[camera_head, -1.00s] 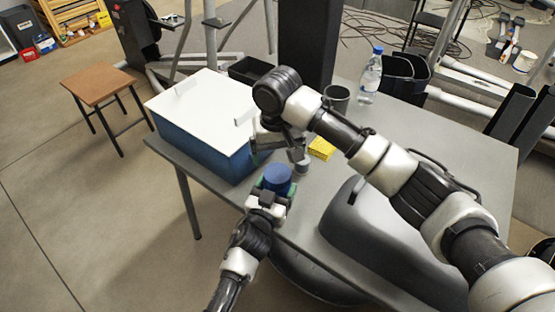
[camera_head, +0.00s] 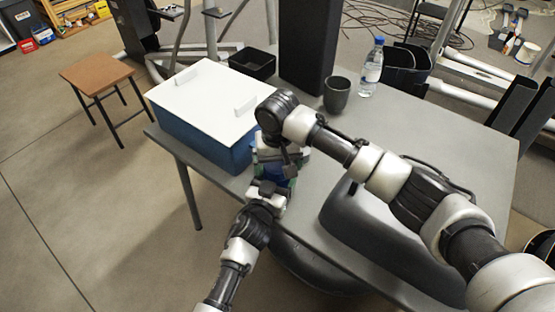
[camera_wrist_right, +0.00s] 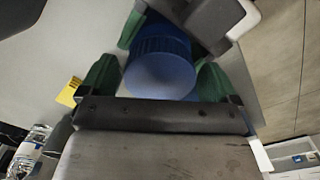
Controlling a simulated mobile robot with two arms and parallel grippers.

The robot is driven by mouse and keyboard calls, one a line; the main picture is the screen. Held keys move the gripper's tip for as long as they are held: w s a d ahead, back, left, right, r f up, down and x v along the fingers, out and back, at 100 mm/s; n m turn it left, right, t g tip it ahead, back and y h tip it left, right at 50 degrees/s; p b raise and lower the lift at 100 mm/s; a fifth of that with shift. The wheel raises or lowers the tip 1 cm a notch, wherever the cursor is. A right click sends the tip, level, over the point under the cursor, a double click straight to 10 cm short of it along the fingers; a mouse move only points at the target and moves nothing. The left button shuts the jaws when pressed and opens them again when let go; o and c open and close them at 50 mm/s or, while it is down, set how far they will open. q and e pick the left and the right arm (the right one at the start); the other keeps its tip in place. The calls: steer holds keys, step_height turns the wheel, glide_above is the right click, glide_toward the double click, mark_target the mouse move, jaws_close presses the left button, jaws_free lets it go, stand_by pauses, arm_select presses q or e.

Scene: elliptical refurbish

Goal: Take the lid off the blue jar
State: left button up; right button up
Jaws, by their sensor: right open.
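The blue jar's ribbed round lid (camera_wrist_right: 160,72) faces the camera in the right wrist view. The jar's body is mostly hidden. My right gripper (camera_head: 274,162) is over the jar in the head view. In the right wrist view its green fingertips (camera_wrist_right: 157,84) stand apart on either side of the lid, with gaps. My left gripper (camera_head: 271,184) comes from below in the head view and holds the jar at the table's near edge. One green fingertip of it shows beside the jar at the top of the wrist view.
A white-topped blue box (camera_head: 205,140) stands left of the grippers, close by. A dark cup (camera_head: 337,97), a water bottle (camera_head: 371,70) and a black tray (camera_head: 252,66) are farther back. A yellow block (camera_wrist_right: 69,92) shows in the wrist view. The grey table (camera_head: 440,135) is clear at right.

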steer(key=c, duration=0.9)
steer(key=n, duration=0.3)
steer(key=shift+c, duration=0.2)
steer(key=o, duration=1)
